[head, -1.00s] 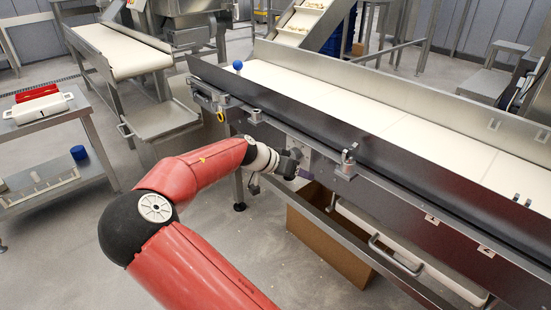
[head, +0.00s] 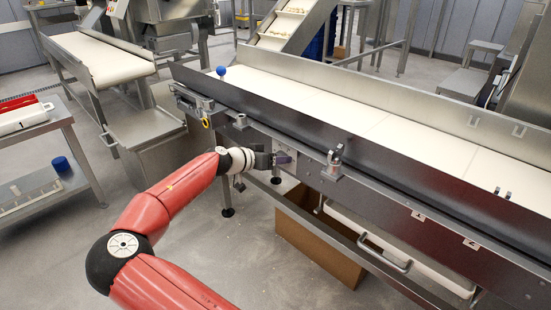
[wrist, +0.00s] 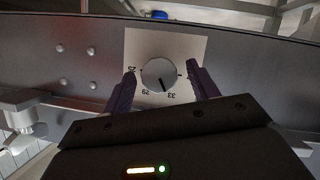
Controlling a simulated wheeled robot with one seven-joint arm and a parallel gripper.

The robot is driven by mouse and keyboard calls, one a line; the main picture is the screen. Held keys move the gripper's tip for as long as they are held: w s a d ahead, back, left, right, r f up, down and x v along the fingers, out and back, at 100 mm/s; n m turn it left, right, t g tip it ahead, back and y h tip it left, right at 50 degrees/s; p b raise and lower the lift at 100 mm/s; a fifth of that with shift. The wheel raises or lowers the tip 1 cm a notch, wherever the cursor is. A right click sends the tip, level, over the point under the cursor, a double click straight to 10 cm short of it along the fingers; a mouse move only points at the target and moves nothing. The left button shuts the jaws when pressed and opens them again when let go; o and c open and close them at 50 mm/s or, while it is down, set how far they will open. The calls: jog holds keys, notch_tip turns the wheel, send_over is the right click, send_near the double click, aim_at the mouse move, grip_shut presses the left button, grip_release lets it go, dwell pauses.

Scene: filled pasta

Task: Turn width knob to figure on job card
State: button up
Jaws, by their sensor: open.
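The width knob (wrist: 158,74) shows in the wrist view as a pale round dial with a dark pointer line. It sits on a light square plate (wrist: 190,44) marked with figures; I read 29 and 33, upside down. The pointer runs downward in that view, between 29 and 33 and nearer 33. My gripper (wrist: 162,70) is open, with one dark finger on each side of the knob. I cannot tell whether the fingers touch it. In the head view my gripper (head: 282,160) is at the conveyor's front panel, hiding most of the knob. I cannot pick out the job card.
The conveyor (head: 390,130) has a pale belt and dark side panels. A clamp post (head: 333,163) stands out from its front, right of my gripper. A cardboard box (head: 318,240) and a pale bin (head: 395,255) are underneath. The floor at front left is clear.

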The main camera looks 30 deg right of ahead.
jog(key=shift+d, duration=0.1)
jog(key=c, duration=1)
jog(key=n+g+h, duration=0.1)
jog(key=n, duration=0.2)
jog(key=n+g+h, duration=0.1)
jog(key=n, duration=0.2)
jog(key=n+g+h+p, duration=0.1)
jog(key=n, duration=0.1)
jog(key=shift+w+f+n+h, duration=0.25)
jog(key=shift+f+n+h, duration=0.05)
jog(key=shift+n, duration=0.1)
dwell(0.4)
jog(key=o, duration=1)
